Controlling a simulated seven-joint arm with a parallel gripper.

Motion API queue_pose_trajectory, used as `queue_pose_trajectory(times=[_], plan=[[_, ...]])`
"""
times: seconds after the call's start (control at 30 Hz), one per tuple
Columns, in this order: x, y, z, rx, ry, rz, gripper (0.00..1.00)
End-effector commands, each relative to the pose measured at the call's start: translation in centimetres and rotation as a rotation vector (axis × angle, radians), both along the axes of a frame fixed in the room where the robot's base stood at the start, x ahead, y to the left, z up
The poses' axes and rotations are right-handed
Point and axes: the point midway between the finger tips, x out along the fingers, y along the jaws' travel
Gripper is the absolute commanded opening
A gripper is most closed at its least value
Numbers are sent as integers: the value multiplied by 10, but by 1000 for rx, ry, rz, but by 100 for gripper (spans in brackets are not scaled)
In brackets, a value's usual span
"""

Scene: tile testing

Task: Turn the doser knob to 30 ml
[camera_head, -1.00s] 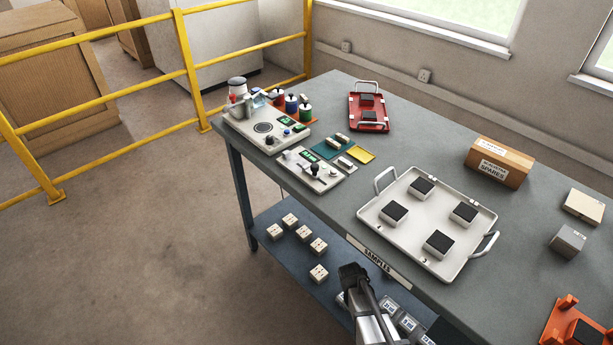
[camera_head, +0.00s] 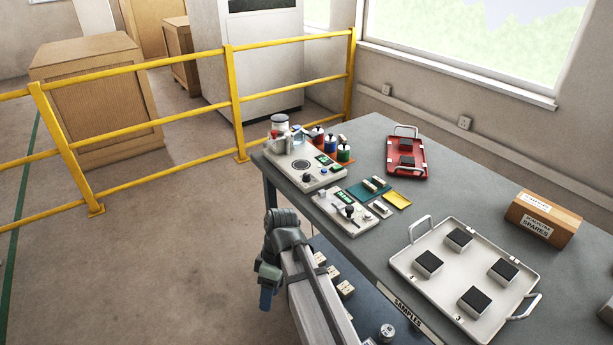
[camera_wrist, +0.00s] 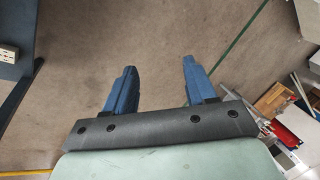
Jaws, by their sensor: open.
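Two pale control units stand at the left end of the table in the head view. The farther unit (camera_head: 283,164) has a round dark plate, a green display and a small dark knob (camera_head: 307,178). The nearer unit (camera_head: 327,206) has a green display and a black knob (camera_head: 350,211). I cannot tell which is the doser, and the settings are too small to read. My gripper (camera_head: 265,298) hangs left of the table, over the floor, apart from both units. In the wrist view its two blue fingers (camera_wrist: 160,85) are spread with nothing between them.
A white tray (camera_head: 450,289) with dark-topped blocks and a red tray (camera_head: 420,172) lie on the table (camera_head: 480,190). A teal mat and a yellow dish (camera_head: 398,200) sit beside the nearer unit. A yellow railing (camera_head: 150,124) stands behind. A lower shelf holds small blocks (camera_head: 345,289).

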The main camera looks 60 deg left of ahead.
Motion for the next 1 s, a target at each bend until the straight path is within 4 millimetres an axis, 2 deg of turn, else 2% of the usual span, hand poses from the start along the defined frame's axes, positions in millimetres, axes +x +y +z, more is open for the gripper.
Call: queue_pose_trajectory(times=[0.03, 0.23, 0.37, 0.43, 0.57, 0.67, 0.8, 1.0], plan=[[-8, 5, 20, 16, 20, 37, 56], [-24, 22, 78, 63, 78, 153, 56], [-21, 42, 113, 93, 88, 206, 56], [-9, 62, 133, 110, 79, 223, 56], [27, 101, 159, 133, 32, 221, 56], [64, 133, 175, 148, -18, 200, 56], [129, 179, 196, 160, -106, 155, 56], [221, 229, 225, 169, -227, 94, 56]])
